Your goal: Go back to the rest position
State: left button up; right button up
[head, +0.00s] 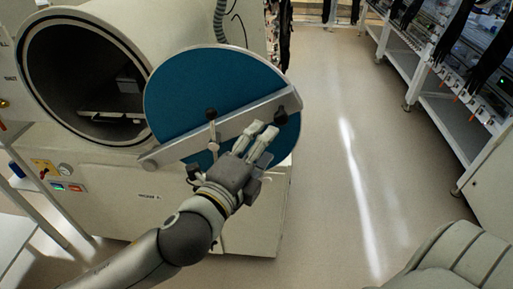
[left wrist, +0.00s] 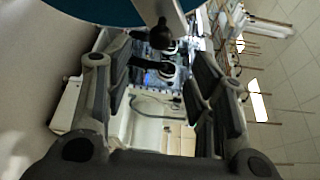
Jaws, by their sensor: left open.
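My left gripper (head: 262,140) is in front of the round blue door (head: 215,85) of the antechamber in the head view. It is open and nothing is seen between its fingers. In the left wrist view the two fingers of the gripper (left wrist: 163,85) stand apart. A dark knob (left wrist: 162,36) shows beyond the fingertips in the wrist view. I cannot tell if the gripper touches the bar. My right gripper is not in view.
The antechamber (head: 85,85) stands open at left, with a tray (head: 112,115) inside. A small control panel (head: 67,187) is below it. The floor (head: 335,150) to the right is a clear aisle. A row of gloveboxes on a white frame (head: 415,60) lines the right side.

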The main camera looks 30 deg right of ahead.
pick_arm(q)
jog(key=shift+s+a, duration=0.3)
jog(key=shift+a, duration=0.25)
